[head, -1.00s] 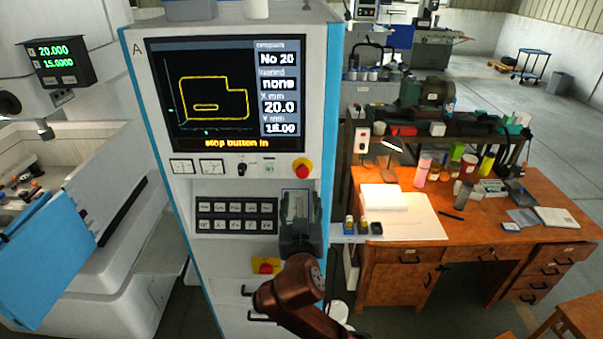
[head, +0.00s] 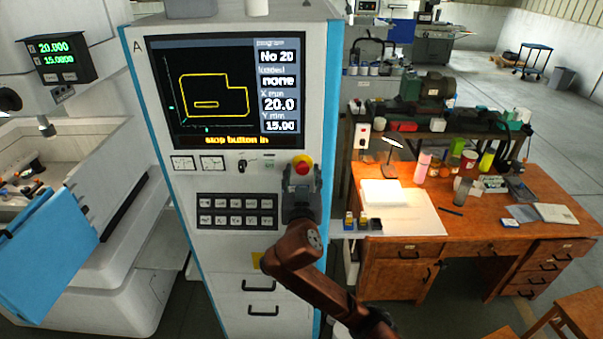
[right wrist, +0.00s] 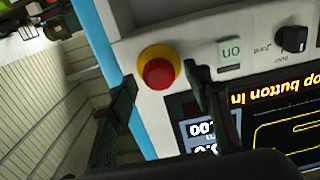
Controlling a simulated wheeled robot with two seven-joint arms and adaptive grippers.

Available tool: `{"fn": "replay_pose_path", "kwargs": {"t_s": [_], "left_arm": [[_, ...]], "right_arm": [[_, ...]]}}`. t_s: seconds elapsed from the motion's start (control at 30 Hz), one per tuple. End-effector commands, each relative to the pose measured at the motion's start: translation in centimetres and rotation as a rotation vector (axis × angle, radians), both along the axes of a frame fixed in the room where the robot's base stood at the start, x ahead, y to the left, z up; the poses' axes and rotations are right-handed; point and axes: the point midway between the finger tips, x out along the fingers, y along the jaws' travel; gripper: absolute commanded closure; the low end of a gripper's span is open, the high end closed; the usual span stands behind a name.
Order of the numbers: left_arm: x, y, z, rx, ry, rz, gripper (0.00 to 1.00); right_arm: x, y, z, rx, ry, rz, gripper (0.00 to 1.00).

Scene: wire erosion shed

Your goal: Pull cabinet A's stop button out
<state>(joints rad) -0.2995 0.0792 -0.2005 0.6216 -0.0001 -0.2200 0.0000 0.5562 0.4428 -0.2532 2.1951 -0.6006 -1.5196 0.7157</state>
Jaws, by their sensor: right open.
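Cabinet A (head: 180,230) is a tall white cabinet with blue edges and the letter A at its top left. Its stop button (head: 302,162), a red cap on a yellow base, sits at the panel's right, below the screen. The screen (head: 215,92) reads "stop button in". My right gripper (head: 303,178) is just below the button and partly covers its lower side. In the right wrist view the button (right wrist: 158,72) shows ahead, between the two open fingers (right wrist: 160,95), with nothing held. I cannot tell if the fingers touch it. My left gripper is not in view.
A keypad (head: 237,211), two gauges and a black knob (head: 242,165) lie left of the button. A wooden desk (head: 450,235) with bottles and papers stands to the right. A white machine (head: 90,220) stands at the left.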

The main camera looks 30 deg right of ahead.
Motion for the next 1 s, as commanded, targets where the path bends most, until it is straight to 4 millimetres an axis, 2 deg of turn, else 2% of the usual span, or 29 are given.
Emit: {"fn": "replay_pose_path", "kwargs": {"t_s": [0.07, 0.7, 1.0], "left_arm": [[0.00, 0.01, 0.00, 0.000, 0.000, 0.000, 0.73], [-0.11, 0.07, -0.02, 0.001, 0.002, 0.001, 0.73], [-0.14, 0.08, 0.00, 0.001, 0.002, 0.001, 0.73]], "right_arm": [[0.00, 0.01, -0.01, 0.000, 0.000, 0.000, 0.55], [0.00, 0.08, -0.03, 0.001, 0.001, 0.002, 0.99], [0.01, 0.13, -0.03, 0.001, 0.001, 0.002, 1.00]]}}
